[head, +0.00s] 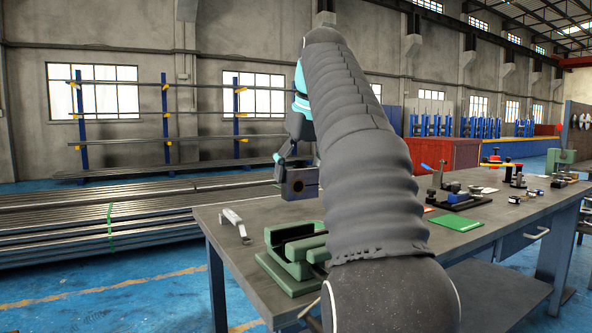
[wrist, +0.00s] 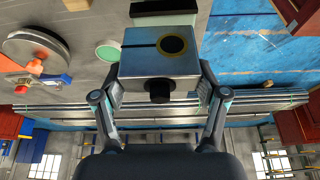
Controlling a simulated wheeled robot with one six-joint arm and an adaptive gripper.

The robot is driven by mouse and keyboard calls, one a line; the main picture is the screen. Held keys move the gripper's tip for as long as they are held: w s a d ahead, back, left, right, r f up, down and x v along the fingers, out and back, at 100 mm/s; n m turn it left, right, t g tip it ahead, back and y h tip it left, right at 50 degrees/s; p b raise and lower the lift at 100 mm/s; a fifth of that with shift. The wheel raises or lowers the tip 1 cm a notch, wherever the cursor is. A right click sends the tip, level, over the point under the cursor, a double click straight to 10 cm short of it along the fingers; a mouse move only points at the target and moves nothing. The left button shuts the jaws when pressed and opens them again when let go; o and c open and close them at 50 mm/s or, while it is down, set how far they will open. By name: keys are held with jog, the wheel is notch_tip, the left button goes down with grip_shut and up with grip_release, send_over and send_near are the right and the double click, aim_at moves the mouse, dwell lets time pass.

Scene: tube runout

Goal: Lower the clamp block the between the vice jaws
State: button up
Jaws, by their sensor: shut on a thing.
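The clamp block (head: 298,184) is a grey metal block with a dark ringed round hole and a slit. My gripper (head: 292,164) is shut on it, and the block hangs in the air above the near left part of the bench. In the wrist view the block (wrist: 153,62) sits between both fingers, with a dark round knob on its near face. The green vice (head: 288,269) stands on the bench below the block and a little apart from it. My arm hides its right side, and the jaw gap shows only partly.
The grey workbench (head: 222,222) carries a bent metal piece (head: 235,221) left of the vice. A green plate (head: 455,222) and a dark fixture (head: 457,199) lie to the right. Metal stock (head: 100,222) is stacked behind on the left.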

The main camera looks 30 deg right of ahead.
aim_at(302, 186)
jog(key=shift+s+a+r, duration=0.15)
jog(key=shift+s+a, duration=0.1)
jog(key=shift+a, duration=0.05)
jog(key=shift+s, duration=0.15)
jog(key=shift+s, duration=0.1)
jog(key=shift+f+b, duration=2.15)
jog(key=shift+f, duration=0.6)
jog(key=shift+f, duration=0.1)
jog(key=shift+f+b, duration=1.65)
jog(key=shift+f, duration=0.45)
jog(key=o, duration=1.8)
